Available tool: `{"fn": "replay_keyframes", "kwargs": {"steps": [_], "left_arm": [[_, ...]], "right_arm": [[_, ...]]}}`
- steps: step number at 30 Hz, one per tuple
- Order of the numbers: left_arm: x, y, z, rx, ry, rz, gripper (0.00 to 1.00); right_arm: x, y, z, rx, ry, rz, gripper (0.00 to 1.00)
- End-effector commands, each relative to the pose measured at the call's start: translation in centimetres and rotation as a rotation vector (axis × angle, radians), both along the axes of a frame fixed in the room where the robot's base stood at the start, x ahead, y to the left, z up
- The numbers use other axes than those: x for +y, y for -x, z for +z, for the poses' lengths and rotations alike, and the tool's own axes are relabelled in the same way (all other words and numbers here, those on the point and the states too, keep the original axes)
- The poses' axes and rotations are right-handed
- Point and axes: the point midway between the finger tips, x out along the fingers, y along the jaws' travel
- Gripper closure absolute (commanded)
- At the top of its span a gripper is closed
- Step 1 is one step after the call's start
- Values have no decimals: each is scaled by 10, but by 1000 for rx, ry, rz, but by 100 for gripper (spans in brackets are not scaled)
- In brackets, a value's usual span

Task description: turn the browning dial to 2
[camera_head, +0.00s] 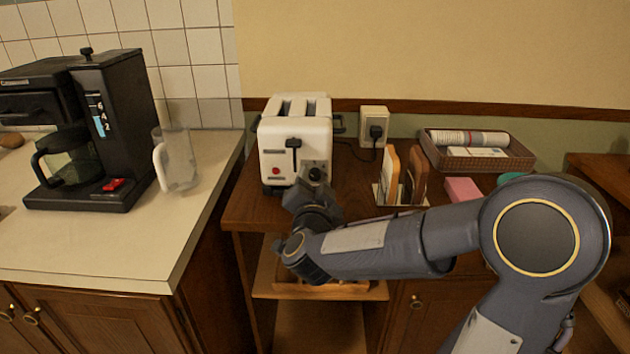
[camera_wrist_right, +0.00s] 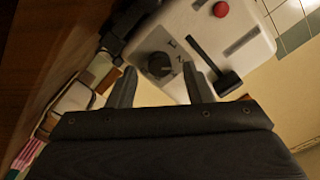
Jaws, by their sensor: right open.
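The white toaster (camera_head: 294,138) stands on the wooden cabinet against the wall. Its black browning dial (camera_head: 315,174) is low on the front face, right of the red button (camera_head: 276,171) and the black lever (camera_head: 293,152). In the right wrist view the dial (camera_wrist_right: 159,66) shows close up, with small dark markings beside it too blurred to read. My right gripper (camera_wrist_right: 160,82) is open; its two fingers point at the toaster front, one on each side of the dial in the picture. Contact with the dial cannot be told. My left gripper is not in view.
A bread rack (camera_head: 403,178), a pink box (camera_head: 462,189) and a wicker basket (camera_head: 478,150) stand right of the toaster. A wall outlet (camera_head: 374,125) with a plugged cord is behind. A coffee maker (camera_head: 110,130) and a glass mug (camera_head: 176,160) are on the left counter.

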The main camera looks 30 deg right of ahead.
Motion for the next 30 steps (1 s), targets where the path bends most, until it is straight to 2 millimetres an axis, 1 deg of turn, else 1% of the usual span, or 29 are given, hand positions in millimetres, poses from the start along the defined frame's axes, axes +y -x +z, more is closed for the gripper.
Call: {"fn": "replay_keyframes", "kwargs": {"steps": [6, 9, 12, 16, 30], "left_arm": [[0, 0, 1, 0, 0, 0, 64], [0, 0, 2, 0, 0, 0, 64], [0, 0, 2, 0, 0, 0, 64], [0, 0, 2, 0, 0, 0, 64], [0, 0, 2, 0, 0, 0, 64]], "right_arm": [[20, 33, 1, -2, 0, 2, 54], [28, 45, 1, -2, 0, 2, 54], [32, 53, 0, -1, 1, 0, 54], [34, 57, 0, -2, 1, -1, 54], [34, 57, 0, -2, 0, 2, 54]]}}
